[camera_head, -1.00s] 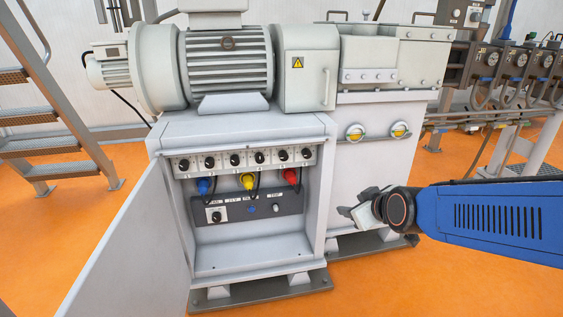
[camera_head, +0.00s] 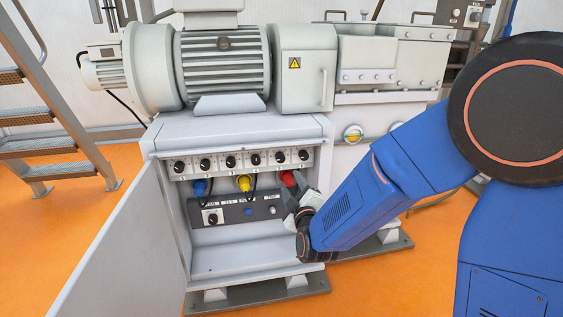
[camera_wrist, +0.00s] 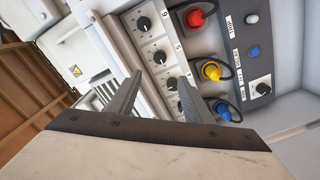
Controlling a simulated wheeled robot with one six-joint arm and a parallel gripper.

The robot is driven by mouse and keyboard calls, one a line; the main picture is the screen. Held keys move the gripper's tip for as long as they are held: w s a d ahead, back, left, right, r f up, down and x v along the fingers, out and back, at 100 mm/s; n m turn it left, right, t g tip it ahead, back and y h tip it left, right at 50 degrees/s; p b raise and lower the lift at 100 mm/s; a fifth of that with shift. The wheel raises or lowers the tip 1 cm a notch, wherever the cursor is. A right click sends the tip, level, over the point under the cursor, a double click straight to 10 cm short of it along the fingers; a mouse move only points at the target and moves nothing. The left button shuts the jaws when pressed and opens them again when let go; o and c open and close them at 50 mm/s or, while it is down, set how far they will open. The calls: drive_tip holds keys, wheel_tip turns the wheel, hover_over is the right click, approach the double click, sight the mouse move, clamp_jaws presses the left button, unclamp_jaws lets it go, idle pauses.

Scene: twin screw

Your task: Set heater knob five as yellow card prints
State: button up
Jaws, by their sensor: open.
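A row of several black heater knobs on white plates runs along the top of the open cabinet. The fifth from the left, which I take as knob five (camera_head: 280,157), also shows in the wrist view (camera_wrist: 160,57); its pointer setting is too small to read. My gripper (camera_head: 299,194) is open and empty in front of the cabinet's right part, below the row. In the wrist view my fingertips (camera_wrist: 160,82) are apart, with the knobs beyond them; I see no contact. No yellow card is visible in either current view.
Red (camera_wrist: 195,17), yellow (camera_wrist: 212,70) and blue (camera_head: 200,187) plugs with cables hang below the knobs, above a dark switch panel (camera_head: 232,211). The cabinet door (camera_head: 125,245) stands open at left.

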sight(281, 159)
drive_tip(key=x, duration=1.7)
drive_tip(key=shift+f, duration=0.1)
drive_tip(key=c, duration=1.1)
drive_tip(key=shift+o, duration=0.2)
